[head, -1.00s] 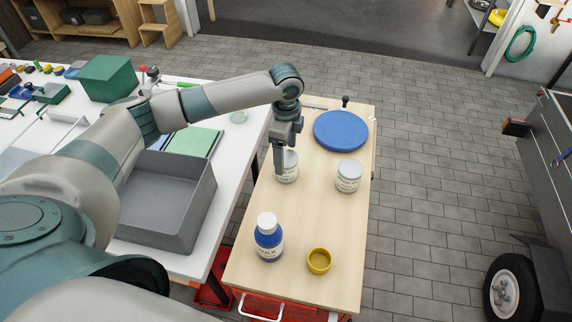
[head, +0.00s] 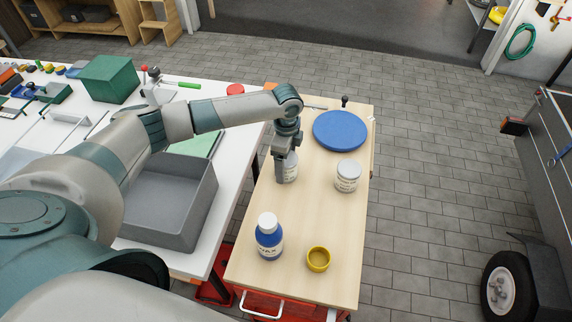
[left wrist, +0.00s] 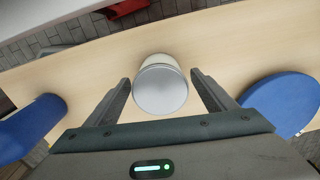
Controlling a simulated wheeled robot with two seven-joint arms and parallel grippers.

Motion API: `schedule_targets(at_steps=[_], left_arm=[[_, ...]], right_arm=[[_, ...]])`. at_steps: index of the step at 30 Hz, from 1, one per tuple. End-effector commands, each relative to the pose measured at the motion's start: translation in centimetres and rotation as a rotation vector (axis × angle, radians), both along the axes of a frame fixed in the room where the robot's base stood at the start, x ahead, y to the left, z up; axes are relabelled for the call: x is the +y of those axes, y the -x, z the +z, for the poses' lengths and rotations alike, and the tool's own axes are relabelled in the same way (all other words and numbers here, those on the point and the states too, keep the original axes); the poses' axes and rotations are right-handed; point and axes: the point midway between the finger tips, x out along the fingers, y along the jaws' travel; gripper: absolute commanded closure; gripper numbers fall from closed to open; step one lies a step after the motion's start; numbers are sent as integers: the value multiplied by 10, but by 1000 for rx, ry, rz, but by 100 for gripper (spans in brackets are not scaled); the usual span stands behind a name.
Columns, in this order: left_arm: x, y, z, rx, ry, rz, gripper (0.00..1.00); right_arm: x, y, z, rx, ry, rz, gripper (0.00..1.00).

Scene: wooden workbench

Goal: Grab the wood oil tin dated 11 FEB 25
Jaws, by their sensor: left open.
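Two pale tins with grey lids stand upright on the wooden bench top. The nearer-to-arm tin (head: 292,170) is partly hidden behind my left gripper (head: 281,180). The other tin (head: 347,177) stands apart to its right, its label too small to read. In the left wrist view the first tin's round lid (left wrist: 161,91) sits between the two spread fingers of my left gripper (left wrist: 160,78), with a gap on each side. No date can be read on either tin. My right gripper is not seen.
A blue bottle with a white cap (head: 268,238) and a yellow cup (head: 318,259) stand at the near end of the bench (head: 300,220). A blue disc (head: 340,130) lies at the far end. A grey open bin (head: 172,238) is on the white table at left.

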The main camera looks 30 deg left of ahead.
Motion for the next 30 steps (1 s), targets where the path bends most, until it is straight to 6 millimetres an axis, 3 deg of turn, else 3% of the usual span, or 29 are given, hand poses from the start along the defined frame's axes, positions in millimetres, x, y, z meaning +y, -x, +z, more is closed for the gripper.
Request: schedule_targets(at_steps=[12,14,19,30], left_arm=[[0,0,0,-1,0,0,23],[0,0,0,-1,0,0,34],[0,0,0,-1,0,0,75],[0,-1,4,-3,1,0,77]], right_arm=[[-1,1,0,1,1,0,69],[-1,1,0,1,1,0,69],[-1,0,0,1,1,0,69],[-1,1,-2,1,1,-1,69]])
